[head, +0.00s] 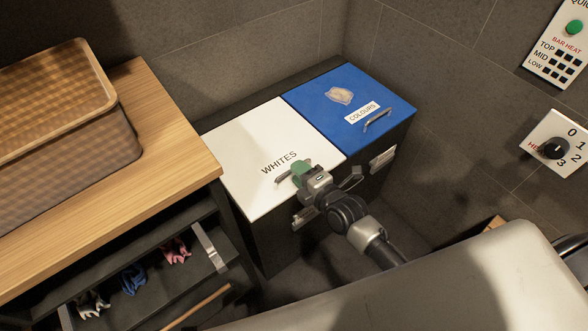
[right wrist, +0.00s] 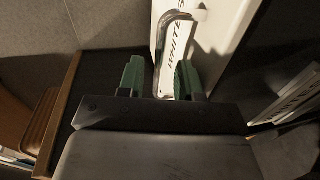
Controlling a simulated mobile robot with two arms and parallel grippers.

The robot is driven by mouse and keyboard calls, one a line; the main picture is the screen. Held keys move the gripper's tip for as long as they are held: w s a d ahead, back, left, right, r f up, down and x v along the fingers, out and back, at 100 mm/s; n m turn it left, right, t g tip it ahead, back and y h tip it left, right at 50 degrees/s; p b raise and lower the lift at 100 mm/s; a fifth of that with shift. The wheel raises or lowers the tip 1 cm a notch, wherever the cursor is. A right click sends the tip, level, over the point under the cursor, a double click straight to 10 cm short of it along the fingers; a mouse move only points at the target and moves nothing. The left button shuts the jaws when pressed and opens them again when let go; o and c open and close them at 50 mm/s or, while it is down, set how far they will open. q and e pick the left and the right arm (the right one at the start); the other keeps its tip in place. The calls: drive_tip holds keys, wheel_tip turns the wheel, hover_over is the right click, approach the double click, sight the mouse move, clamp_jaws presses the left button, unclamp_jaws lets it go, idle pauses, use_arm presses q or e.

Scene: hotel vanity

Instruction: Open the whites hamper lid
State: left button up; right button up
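The whites hamper lid (head: 245,150) is a white panel marked WHITES in the head view. It lies flat and looks shut, beside the blue lid. Its metal handle (head: 284,177) is near the front edge, partly hidden by my right gripper (head: 301,172). In the right wrist view, the two green fingers of this gripper (right wrist: 160,78) are apart, and the bar of the handle (right wrist: 164,50) runs between their tips. I see a gap beside the bar, so the fingers do not look closed on it. My left gripper is in neither view.
The blue colours lid (head: 340,85) with its own handle (head: 377,120) adjoins on the right, with a crumpled beige cloth (head: 339,95) on it. A wooden counter (head: 150,110) with a wicker basket (head: 60,130) stands at left. A tiled wall is close behind the hamper.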

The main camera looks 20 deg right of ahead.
drive_tip(key=shift+x, duration=1.3)
clamp_jaws()
